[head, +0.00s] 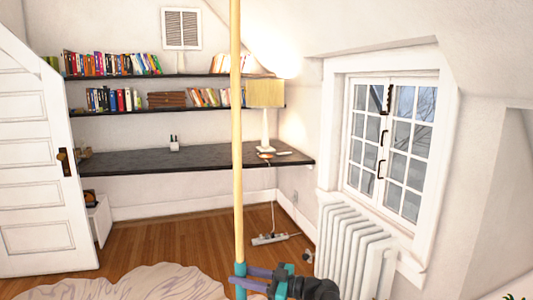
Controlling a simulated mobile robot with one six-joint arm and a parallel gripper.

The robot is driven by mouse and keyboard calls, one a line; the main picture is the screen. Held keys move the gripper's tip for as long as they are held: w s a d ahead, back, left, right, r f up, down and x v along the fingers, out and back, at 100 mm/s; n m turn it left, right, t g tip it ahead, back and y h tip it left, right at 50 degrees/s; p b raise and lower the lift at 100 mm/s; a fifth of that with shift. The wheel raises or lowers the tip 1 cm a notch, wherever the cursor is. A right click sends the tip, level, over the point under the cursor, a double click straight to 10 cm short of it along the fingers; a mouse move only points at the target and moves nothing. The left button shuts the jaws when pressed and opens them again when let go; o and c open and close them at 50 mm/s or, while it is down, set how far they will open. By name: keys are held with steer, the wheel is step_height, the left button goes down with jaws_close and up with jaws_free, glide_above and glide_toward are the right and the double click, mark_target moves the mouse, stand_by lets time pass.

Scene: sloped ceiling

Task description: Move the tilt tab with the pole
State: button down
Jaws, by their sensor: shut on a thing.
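The pole (237,130) is long, thin and light wood-coloured. It stands nearly upright, close in front of me, and its top runs out of view at the upper edge. My gripper (241,280) is at the bottom centre, with its purple fingers shut on the pole's teal lower part. A white louvred vent (181,28) is high on the back wall, left of the pole and apart from its visible length. I cannot make out a tilt tab on it at this size. The pole's upper tip is not in view.
A dark desk (190,160) and two shelves of books line the back wall. A lamp (265,94) stands on the desk, right behind the pole. A white radiator (350,250) is below the window (390,145) at right. A white door (35,180) is at left. A rug (125,283) lies in front.

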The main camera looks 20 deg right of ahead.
mark_target(239, 182)
step_height(239, 182, up, 30)
steer(key=p, duration=2.8)
steer(key=shift+f, duration=0.1)
